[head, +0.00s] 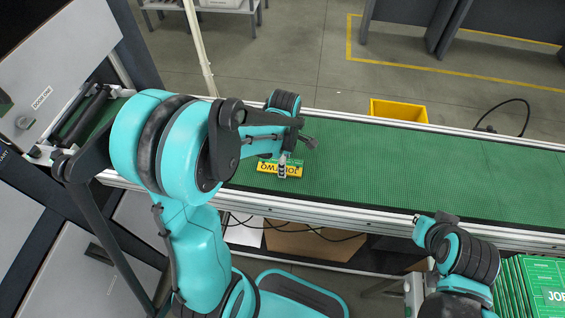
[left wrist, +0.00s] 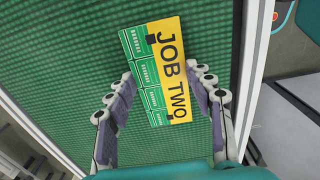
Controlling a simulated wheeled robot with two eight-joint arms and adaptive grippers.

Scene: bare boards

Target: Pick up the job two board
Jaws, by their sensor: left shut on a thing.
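The job two board is a small green board with white markings and a yellow strip reading "JOB TWO". It is on the green conveyor belt in the head view (head: 265,167), partly hidden by my left gripper. In the left wrist view the board (left wrist: 165,40) lies between the two fingers, slightly tilted. My left gripper (head: 283,167) is shut on the board, and its fingers show on either side of it in the wrist view (left wrist: 160,105). The end of my right arm, with its gripper (head: 428,224), is over the conveyor's near edge at right; its fingers are unclear.
The conveyor belt (head: 430,175) runs left to right and is clear to the right of the board. Its metal near rail (head: 350,217) borders it. A yellow bin (head: 398,111) stands behind it. A green "JOB" labelled stack (head: 545,275) is at bottom right. A machine is at left.

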